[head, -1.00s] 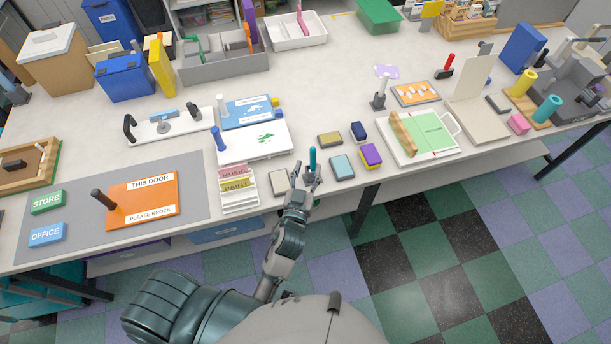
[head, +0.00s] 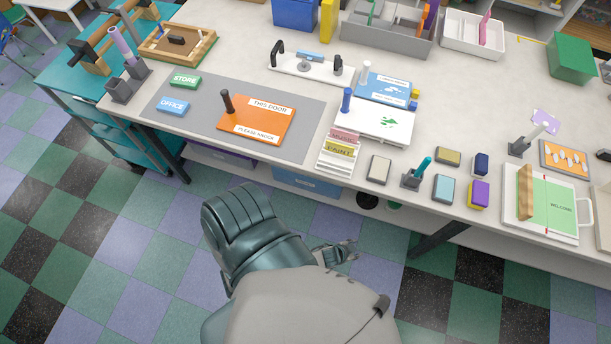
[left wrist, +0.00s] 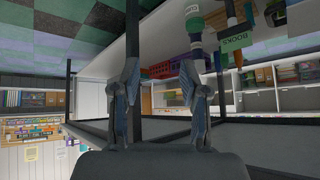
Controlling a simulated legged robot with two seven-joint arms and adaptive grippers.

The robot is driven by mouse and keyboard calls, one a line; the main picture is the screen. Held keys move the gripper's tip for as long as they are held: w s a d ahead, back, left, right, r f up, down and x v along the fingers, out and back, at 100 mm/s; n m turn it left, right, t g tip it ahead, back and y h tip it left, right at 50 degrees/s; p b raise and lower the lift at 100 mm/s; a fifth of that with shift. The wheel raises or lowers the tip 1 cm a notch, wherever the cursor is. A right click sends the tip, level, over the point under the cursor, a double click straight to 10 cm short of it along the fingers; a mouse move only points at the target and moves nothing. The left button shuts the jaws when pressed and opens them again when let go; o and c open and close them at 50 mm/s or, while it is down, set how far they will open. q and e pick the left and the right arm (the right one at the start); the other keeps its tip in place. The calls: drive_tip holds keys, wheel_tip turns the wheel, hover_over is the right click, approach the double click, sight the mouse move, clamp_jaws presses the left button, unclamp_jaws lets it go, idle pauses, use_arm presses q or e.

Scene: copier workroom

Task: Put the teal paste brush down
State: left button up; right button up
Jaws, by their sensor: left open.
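The teal paste brush (head: 423,167) stands tilted in a small dark grey holder (head: 412,181) near the front edge of the table, between a cream-topped pad (head: 379,169) and a light blue-topped pad (head: 444,189). My left gripper (head: 350,250) is below and left of it in the head view, in front of the table edge and apart from the brush. In the left wrist view my left gripper (left wrist: 159,70) shows two spread fingers with nothing between them. The brush's lower end is hidden in the holder. My right gripper is not in view.
A rack with MUSIC and PAINT strips (head: 338,153) stands left of the pads. An orange door sign (head: 258,120) lies on a grey mat (head: 180,118). A green WELCOME board (head: 555,205) lies to the right. The floor before the table is clear.

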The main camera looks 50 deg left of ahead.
use_arm(q)
drive_tip(key=s+a+f+g, duration=0.2)
drive_tip(key=s+a+f, duration=0.2)
drive_tip(key=s, duration=0.5)
drive_tip(key=s+a+f+g, duration=0.2)
drive_tip(key=s+a+f, duration=0.1)
drive_tip(key=s+f, duration=0.4)
drive_tip(key=s+a+f+g+y, duration=0.1)
drive_tip(key=s+a+f+g, duration=0.2)
drive_tip(key=s, duration=1)
wheel_tip(320, 180, down, 3)
drive_tip(key=shift+a+f+n, duration=0.15)
drive_tip(key=shift+a+n, duration=0.15)
drive_tip(key=shift+a, duration=0.55)
drive_tip(key=shift+d, duration=0.1)
